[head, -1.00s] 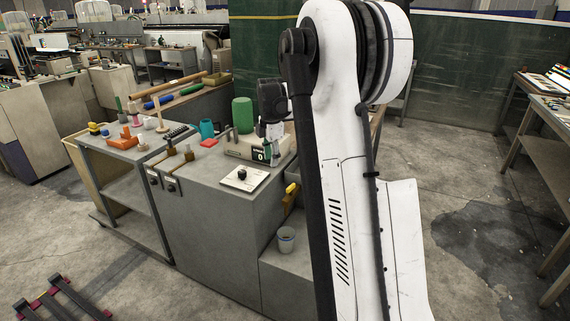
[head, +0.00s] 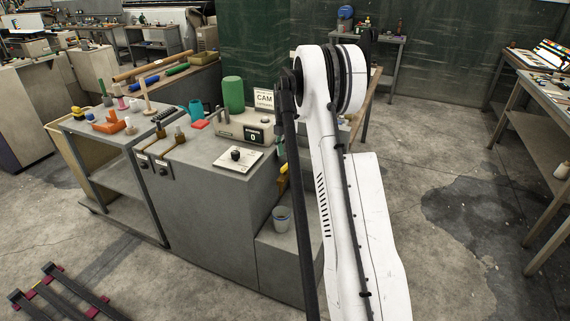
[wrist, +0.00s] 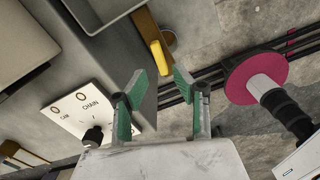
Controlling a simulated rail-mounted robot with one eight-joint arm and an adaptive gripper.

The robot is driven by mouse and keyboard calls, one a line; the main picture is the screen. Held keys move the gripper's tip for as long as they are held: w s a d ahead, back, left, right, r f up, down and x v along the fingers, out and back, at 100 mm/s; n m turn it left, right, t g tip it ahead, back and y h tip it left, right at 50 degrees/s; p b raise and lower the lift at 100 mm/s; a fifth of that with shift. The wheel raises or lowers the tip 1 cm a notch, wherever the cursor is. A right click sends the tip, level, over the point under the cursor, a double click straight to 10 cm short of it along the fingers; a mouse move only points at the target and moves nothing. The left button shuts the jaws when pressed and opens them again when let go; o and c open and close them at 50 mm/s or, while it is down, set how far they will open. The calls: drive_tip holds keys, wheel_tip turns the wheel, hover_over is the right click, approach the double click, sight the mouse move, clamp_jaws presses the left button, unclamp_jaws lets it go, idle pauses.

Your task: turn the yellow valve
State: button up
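The yellow valve handle (wrist: 161,58) shows in the wrist view, above and between my fingertips, beside a brown mount on the cabinet's side. In the head view the yellow valve (head: 284,169) is a small yellow piece on the right side of the grey cabinet, partly covered by my arm. My gripper (wrist: 160,84) has two green-padded fingers spread apart with nothing between them. The handle looks apart from both fingers.
The grey cabinet (head: 205,215) carries a white plate with a black knob (head: 237,156), a counter box (head: 245,128) and a green cylinder (head: 233,95). A pink disc (wrist: 252,76) shows at right in the wrist view.

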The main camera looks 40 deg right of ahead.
sight(285, 165)
drive_tip(key=shift+f+b, duration=0.55)
drive_tip(key=shift+f, duration=1.95)
drive_tip(key=shift+f, duration=0.15)
clamp_jaws()
